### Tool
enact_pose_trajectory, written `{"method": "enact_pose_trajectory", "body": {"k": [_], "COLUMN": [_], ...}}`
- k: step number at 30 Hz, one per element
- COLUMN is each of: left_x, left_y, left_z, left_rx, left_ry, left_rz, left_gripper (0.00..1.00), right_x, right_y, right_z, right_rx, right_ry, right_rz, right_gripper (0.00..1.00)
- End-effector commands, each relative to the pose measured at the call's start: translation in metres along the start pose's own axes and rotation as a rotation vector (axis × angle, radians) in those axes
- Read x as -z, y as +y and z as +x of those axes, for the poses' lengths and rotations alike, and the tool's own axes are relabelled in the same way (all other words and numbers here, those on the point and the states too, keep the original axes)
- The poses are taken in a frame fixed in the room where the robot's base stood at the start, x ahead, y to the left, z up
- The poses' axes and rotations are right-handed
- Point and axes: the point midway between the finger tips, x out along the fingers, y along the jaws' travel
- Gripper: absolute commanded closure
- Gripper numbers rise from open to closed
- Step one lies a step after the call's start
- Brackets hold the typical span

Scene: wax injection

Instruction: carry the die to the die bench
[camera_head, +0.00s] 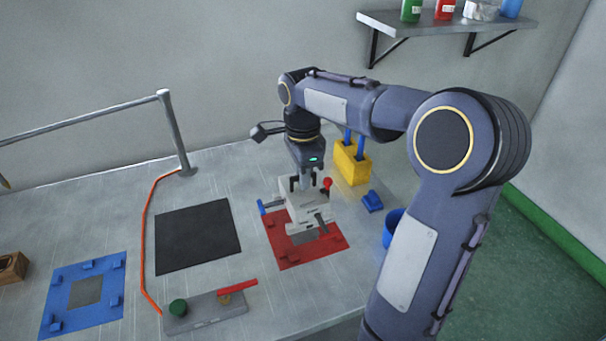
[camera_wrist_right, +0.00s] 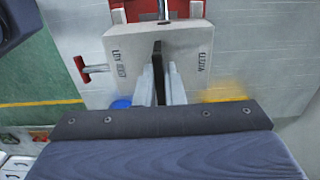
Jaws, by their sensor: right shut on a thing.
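The die, a pale grey block (camera_head: 306,207), is in the grasp of my right gripper (camera_head: 304,183) in the head view. It is at or just above the red plate (camera_head: 292,259); I cannot tell whether it touches. A blue handle sticks out on its left and a red knob shows at its right. In the right wrist view the die (camera_wrist_right: 190,45) shows lettering on its face and a red T-handle (camera_wrist_right: 86,68). The fingers (camera_wrist_right: 160,85) are shut on a dark part at its middle. My left gripper is not in view. I cannot tell which surface is the die bench.
A black mat (camera_head: 198,237) and a blue plate (camera_head: 57,309) lie left on the table. A grey tray (camera_head: 205,316) with a green knob and red bar is in front. A yellow holder (camera_head: 352,164), blue block (camera_head: 372,201) and blue bin (camera_head: 391,228) stand right. An orange cord (camera_head: 146,240) crosses the table.

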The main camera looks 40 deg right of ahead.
Motion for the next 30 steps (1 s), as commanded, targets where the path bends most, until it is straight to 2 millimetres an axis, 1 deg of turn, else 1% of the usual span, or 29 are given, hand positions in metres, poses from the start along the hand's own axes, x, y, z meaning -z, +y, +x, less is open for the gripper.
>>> {"method": "enact_pose_trajectory", "body": {"k": [1,5,21,25,30], "left_x": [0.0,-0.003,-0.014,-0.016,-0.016], "left_y": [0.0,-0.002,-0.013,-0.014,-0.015], "left_z": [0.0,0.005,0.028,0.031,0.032], "left_rx": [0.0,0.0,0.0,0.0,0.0], "left_ry": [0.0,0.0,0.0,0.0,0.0], "left_rz": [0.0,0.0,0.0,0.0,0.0], "left_gripper": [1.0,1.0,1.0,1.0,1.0], "right_x": [-0.001,0.0,0.0,0.0,0.0], "right_y": [-0.001,-0.001,-0.001,-0.001,-0.001], "right_z": [-0.001,0.007,0.049,0.054,0.056], "right_rx": [0.004,0.004,0.004,0.005,0.005], "right_ry": [-0.001,-0.001,-0.001,-0.001,-0.001], "right_rz": [0.0,0.0,0.0,0.0,0.0], "right_gripper": [1.0,1.0,1.0,1.0,1.0]}}
